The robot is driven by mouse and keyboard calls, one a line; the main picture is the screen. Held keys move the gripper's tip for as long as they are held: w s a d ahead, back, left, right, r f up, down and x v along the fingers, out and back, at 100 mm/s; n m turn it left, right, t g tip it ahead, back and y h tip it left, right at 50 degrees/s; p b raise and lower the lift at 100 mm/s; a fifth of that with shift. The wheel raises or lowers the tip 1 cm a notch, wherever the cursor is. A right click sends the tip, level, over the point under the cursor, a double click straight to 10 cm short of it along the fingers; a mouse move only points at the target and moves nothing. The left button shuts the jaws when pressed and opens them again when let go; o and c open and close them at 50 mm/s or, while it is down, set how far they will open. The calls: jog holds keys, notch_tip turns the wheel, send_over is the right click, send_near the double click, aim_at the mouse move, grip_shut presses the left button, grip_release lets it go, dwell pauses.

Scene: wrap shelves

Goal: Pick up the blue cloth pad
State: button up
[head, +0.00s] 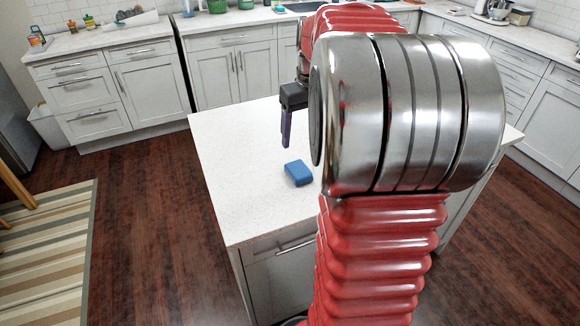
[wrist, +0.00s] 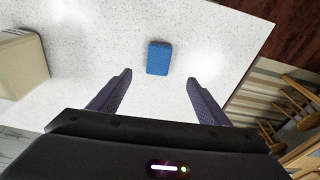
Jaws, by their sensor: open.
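The blue cloth pad (head: 299,173) lies flat on the white speckled top of the island in the head view. In the wrist view the pad (wrist: 159,58) lies beyond my fingertips, near the middle between their lines. My gripper (head: 286,140) is above the island, up and slightly left of the pad in the head view. It also shows in the wrist view (wrist: 157,76), with its two dark fingers spread wide and nothing between them. My arm hides part of the island top in the head view.
A beige box-like object (wrist: 22,66) is at the left in the wrist view. Counters with cabinets (head: 120,80) line the back. A striped rug (head: 50,255) lies on the floor at left, and wooden chairs (wrist: 290,110) show at right.

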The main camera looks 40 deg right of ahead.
jog(key=shift+f, duration=0.1)
send_over(299, 169)
jog(key=s, duration=0.1)
jog(key=f, duration=0.8)
jog(key=shift+s+a+f, duration=0.1)
jog(key=shift+a+f, duration=0.05)
jog(key=shift+a, duration=0.2)
jog(key=shift+f, duration=0.1)
jog(key=shift+w+d+f, duration=0.1)
jog(key=shift+w+f, duration=0.05)
jog(key=shift+f, duration=0.65)
jog(key=shift+w+d+f, duration=0.15)
jog(key=shift+w+f, duration=0.05)
jog(key=shift+f, duration=0.65)
jog(key=shift+w+d+f, duration=0.1)
jog(key=shift+w+f, duration=0.05)
jog(key=shift+f, duration=0.65)
jog(key=shift+f, duration=0.25)
jog(key=shift+c, duration=0.6)
jog(key=c, duration=1)
jog(key=shift+r, duration=0.1)
